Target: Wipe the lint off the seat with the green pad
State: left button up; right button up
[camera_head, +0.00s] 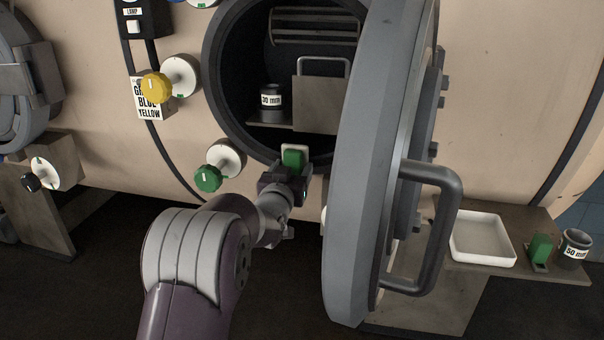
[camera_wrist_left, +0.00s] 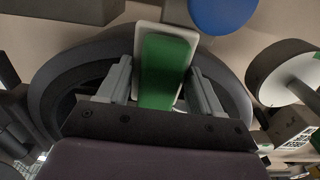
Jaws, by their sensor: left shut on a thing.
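My left gripper (camera_head: 289,186) is shut on a green pad (camera_head: 294,158) with a white edge or backing, just in front of the lower rim of the round opening. In the left wrist view the green pad (camera_wrist_left: 165,72) stands between my two fingers (camera_wrist_left: 158,88). The seat, the dark ring (camera_head: 212,82) around the opening, shows mostly on its left; the open door hides its right side. I cannot make out lint on it, nor whether the pad touches it. My right gripper is not in view.
The thick open door (camera_head: 358,190) with its handle (camera_head: 447,205) stands right of my gripper. A green knob (camera_head: 208,178) is close on the left. Inside the opening is a dark 30 mm cup (camera_head: 271,104). A shelf at right holds a white tray (camera_head: 483,238), another green piece (camera_head: 540,248) and a 50 mm cup (camera_head: 574,246).

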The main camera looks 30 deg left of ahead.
pick_arm(q)
jog(key=shift+a, duration=0.1)
jog(key=shift+s+f, duration=0.15)
jog(key=shift+s, duration=0.3)
jog(key=shift+b+v, duration=0.6)
jog(key=shift+v, duration=1.85)
jog(key=shift+v, duration=1.5)
